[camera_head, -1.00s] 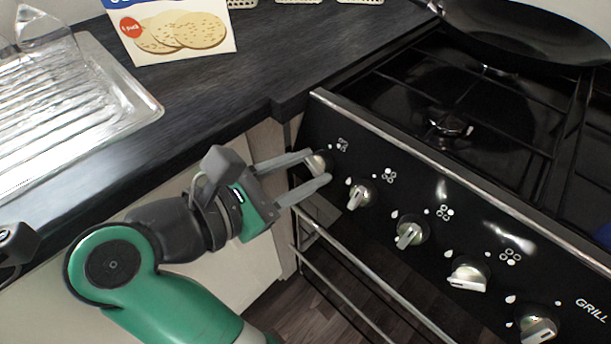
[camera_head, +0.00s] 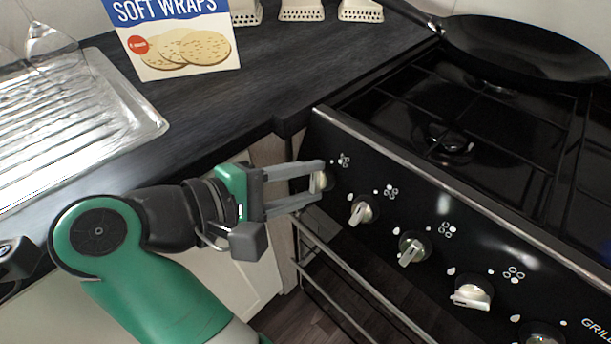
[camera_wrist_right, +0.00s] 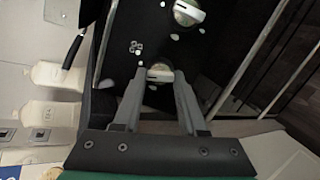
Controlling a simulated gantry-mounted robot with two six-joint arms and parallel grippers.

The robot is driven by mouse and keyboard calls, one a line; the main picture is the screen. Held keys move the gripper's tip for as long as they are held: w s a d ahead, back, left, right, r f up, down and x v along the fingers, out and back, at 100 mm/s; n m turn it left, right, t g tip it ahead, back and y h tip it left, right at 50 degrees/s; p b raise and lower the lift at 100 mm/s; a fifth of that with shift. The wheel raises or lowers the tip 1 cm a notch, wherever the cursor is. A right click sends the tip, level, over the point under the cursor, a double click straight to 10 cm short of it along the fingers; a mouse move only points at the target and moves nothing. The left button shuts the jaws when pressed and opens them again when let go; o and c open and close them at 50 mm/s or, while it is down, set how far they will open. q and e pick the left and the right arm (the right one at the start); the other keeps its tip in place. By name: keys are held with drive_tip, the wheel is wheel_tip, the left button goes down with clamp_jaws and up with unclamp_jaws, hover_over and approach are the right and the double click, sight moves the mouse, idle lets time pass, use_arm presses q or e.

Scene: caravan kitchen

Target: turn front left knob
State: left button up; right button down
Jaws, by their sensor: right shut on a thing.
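A row of silver knobs runs along the slanted black front panel (camera_head: 460,225) of the cooker. The leftmost knob (camera_head: 319,183) lies between the fingers of my right gripper (camera_head: 319,181), which is shut on it. In the right wrist view this knob (camera_wrist_right: 160,73) shows between the two fingertips (camera_wrist_right: 158,80), partly hidden by them. The second knob (camera_head: 362,211) and third knob (camera_head: 413,249) stand free to the right, and a fourth knob (camera_head: 472,293) sits lower right. My left gripper is not in view.
The hob (camera_head: 450,140) with black grates lies behind the panel, with a black pan (camera_head: 525,48) at its back. A metal rail (camera_head: 350,285) runs below the knobs. A soft wraps box (camera_head: 185,45) and a steel drainer (camera_head: 75,125) are on the dark worktop (camera_head: 250,100).

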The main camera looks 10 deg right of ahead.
drive_tip(key=m+p, duration=0.2)
drive_tip(key=shift+r+m, duration=0.2)
drive_tip(key=shift+m, duration=0.1)
drive_tip(key=shift+m+y+p, duration=0.3)
drive_tip(key=shift+m+p, duration=0.1)
drive_tip(key=shift+f+g, duration=0.1)
drive_tip(key=shift+g, duration=0.2)
drive_tip(key=shift+c, duration=2.3)
unclamp_jaws()
